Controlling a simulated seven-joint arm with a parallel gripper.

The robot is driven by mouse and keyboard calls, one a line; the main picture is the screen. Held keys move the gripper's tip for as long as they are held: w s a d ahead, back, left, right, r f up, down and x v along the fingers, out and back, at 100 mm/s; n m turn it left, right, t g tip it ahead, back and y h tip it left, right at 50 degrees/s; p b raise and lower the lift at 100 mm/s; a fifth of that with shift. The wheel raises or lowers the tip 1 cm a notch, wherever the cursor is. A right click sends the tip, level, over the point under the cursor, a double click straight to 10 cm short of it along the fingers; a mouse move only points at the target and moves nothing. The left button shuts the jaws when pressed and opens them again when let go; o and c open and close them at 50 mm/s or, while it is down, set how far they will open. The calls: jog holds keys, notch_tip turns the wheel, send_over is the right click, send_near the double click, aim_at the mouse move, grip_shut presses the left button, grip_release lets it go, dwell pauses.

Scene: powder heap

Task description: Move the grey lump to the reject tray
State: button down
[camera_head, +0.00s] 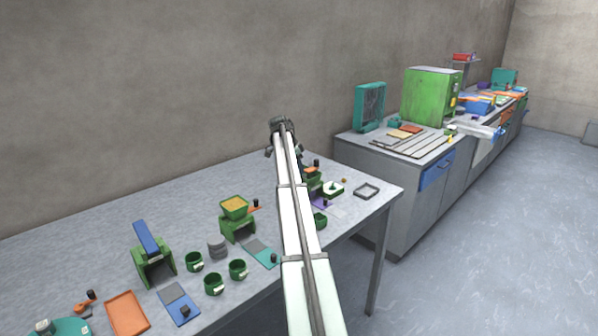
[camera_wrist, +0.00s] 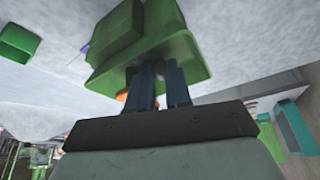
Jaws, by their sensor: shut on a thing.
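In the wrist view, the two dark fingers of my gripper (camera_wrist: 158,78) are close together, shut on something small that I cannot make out. Their tips meet the shaded side of a large green block-shaped object (camera_wrist: 120,35). I cannot make out the grey lump in either view. A small grey square tray (camera_head: 367,190) lies at the table's right end; I cannot tell if it is the reject tray. An orange tray (camera_head: 127,313) lies at the front left.
Left of my arm stand a green stand with yellow powder (camera_head: 235,207), a grey round stack (camera_head: 217,247), several green cups (camera_head: 238,269) and a green stand with a blue bar (camera_head: 153,265). A white ring-shaped thing (camera_head: 333,188) sits right of my arm. The table's back left is clear.

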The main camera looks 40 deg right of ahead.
notch_tip(320, 180, up, 7)
jog(key=shift+f, duration=0.1)
jog(key=d+r, duration=0.1)
jog(key=d, duration=0.1)
jog(key=n, duration=0.1)
send_over(367, 193)
jog(key=a, duration=0.1)
notch_tip(367, 193, down, 7)
jog(key=shift+w+f, duration=0.15)
jog(key=shift+f, duration=2.25)
jog(key=shift+w+f, duration=0.15)
jog(key=shift+f, duration=2.2)
jog(key=shift+f, duration=0.2)
jog(key=c, duration=1.3)
grip_release()
jog(key=shift+c, duration=0.2)
jog(key=shift+r, duration=0.2)
jog(key=v, duration=1.2)
jog(key=shift+s+a, duration=0.15)
jog(key=shift+a, duration=0.05)
